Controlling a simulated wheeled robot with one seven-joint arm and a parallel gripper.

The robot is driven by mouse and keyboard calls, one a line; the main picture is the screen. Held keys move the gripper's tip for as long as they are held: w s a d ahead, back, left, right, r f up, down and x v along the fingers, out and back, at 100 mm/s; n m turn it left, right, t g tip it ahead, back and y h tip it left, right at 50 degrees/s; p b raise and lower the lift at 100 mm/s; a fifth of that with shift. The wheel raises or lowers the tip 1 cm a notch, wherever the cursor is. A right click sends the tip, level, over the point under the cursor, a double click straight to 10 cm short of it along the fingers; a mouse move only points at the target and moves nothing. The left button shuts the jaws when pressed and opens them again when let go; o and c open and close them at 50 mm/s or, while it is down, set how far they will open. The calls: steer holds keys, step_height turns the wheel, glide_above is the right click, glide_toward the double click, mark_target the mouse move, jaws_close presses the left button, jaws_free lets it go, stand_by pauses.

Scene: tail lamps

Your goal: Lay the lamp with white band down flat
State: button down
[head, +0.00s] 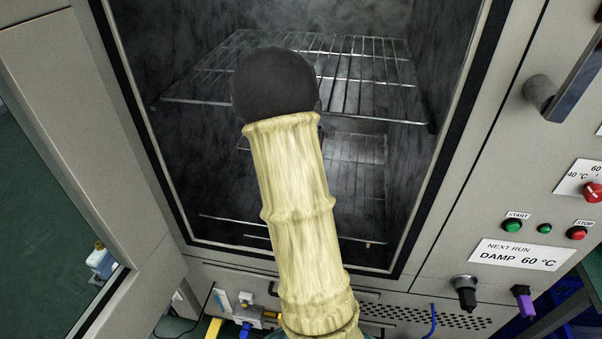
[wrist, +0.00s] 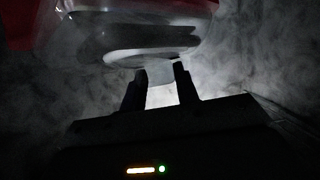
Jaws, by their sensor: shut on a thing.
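In the wrist view a tail lamp (wrist: 150,25) with red and greyish clear parts fills the top of the picture, dark and partly cut off. I cannot tell for sure whether it carries a white band. My gripper (wrist: 160,76) is shut on a pale piece at the lamp's lower side, between its two dark fingers. In the head view my arm, in a cream sleeve with a dark rounded end, reaches into the open chamber. It hides my gripper and the lamp there.
The chamber has wire racks (head: 375,75) at an upper and lower level, with a dark, mottled interior. Its open door (head: 75,130) stands at the left. At the right is a panel with START and STOP buttons, a red knob and a sign (head: 520,254) reading "NEXT RUN DAMP 60 °C".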

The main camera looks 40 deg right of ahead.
step_height(320, 180, down, 5)
steer(key=shift+w+r, duration=0.1)
steer(key=shift+r, duration=0.05)
steer(key=shift+a, duration=0.1)
steer(key=shift+s+d, duration=0.2)
steer(key=shift+f, duration=2)
